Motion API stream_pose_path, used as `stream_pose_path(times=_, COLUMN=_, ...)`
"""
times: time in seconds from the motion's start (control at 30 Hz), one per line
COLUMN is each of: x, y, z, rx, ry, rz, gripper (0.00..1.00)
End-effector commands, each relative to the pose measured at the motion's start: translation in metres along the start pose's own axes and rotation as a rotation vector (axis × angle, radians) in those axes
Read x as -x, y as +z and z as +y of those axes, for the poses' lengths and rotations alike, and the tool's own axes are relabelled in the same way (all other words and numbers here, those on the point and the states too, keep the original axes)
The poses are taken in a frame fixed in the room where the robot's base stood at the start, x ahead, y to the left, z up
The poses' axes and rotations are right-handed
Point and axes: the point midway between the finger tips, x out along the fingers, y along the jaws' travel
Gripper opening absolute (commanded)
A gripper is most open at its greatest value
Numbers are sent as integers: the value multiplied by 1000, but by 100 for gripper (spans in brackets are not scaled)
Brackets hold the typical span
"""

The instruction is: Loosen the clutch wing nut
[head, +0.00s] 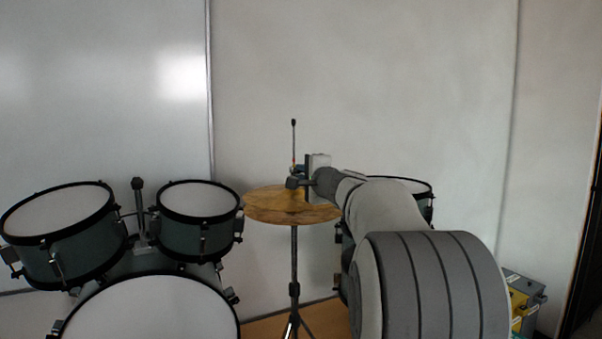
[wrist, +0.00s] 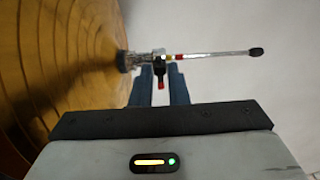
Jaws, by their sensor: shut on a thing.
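The hi-hat cymbals (head: 285,207) sit on a thin stand in the middle of the head view. They also fill the left of the wrist view (wrist: 60,75). A thin metal rod (head: 294,138) with a dark tip rises above them and crosses the wrist view (wrist: 215,54). The clutch (wrist: 138,59) is on the rod beside the cymbal. Its small dark wing nut (wrist: 160,77), with a red end, lies between my fingers. My gripper (wrist: 160,72) is shut on the wing nut. In the head view my gripper (head: 295,176) is at the rod, just above the cymbals.
A green drum kit (head: 140,260) with white heads stands at left. Another drum (head: 410,186) is partly hidden behind my arm. Grey and yellow boxes (head: 525,295) are at lower right. A pale wall is behind.

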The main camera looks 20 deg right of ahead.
Motion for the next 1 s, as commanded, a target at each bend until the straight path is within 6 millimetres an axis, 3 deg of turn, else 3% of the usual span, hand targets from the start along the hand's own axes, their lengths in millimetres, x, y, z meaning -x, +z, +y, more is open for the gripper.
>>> stream_pose_path(times=0.43, x=0, y=-1, z=3, rx=19, ry=1, rz=1, gripper=0)
stream_pose_path(times=1.0, x=0, y=-2, z=2, rx=417, ry=2, rz=2, gripper=0)
